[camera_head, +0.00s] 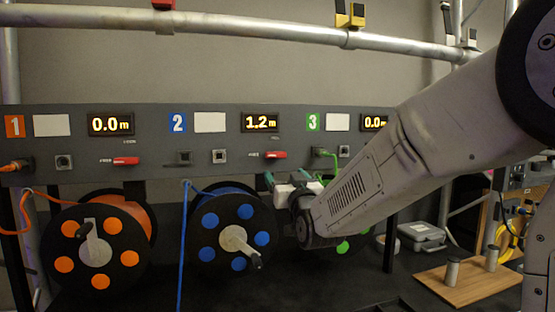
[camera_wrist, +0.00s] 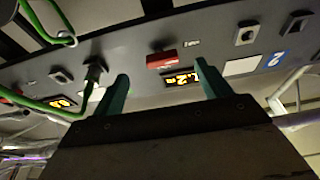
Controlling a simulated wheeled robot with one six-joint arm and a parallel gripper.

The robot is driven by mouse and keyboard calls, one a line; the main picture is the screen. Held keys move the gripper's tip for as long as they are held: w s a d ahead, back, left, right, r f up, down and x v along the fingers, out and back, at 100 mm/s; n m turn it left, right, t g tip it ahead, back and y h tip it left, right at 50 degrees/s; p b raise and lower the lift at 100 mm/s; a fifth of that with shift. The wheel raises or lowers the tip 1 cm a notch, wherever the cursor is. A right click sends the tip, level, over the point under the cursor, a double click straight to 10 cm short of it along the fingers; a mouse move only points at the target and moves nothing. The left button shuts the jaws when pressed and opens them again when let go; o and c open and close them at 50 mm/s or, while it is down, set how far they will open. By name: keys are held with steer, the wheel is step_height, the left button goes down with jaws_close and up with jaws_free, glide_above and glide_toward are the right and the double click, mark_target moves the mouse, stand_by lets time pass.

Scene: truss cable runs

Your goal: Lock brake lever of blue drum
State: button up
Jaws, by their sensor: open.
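The blue drum (camera_head: 235,232) hangs under panel section 2, with blue discs on its black flange and a crank at its centre. Its red brake lever (camera_head: 275,154) lies horizontal on the panel below the 1.2 m display, beside a small label. The lever also shows in the wrist view (camera_wrist: 161,60), upside down beside the orange display (camera_wrist: 181,78). My gripper (camera_head: 284,180) is just below and in front of the lever, apart from it. In the wrist view the teal fingers (camera_wrist: 163,85) stand wide apart and empty, with the lever beyond the gap between them.
The orange drum (camera_head: 97,245) hangs at left, with its own red lever (camera_head: 125,161). My arm hides most of the green drum (camera_head: 343,247). A green cable (camera_wrist: 45,105) runs close to my fingers. A blue cable (camera_head: 183,245) hangs left of the blue drum.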

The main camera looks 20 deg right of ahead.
mark_target(277, 157)
steer(key=shift+t, duration=0.6)
steer(key=x, duration=0.8)
steer(key=shift+w+r, duration=0.15)
steer(key=shift+r, duration=0.35)
steer(key=shift+a, duration=0.1)
steer(key=c, duration=1)
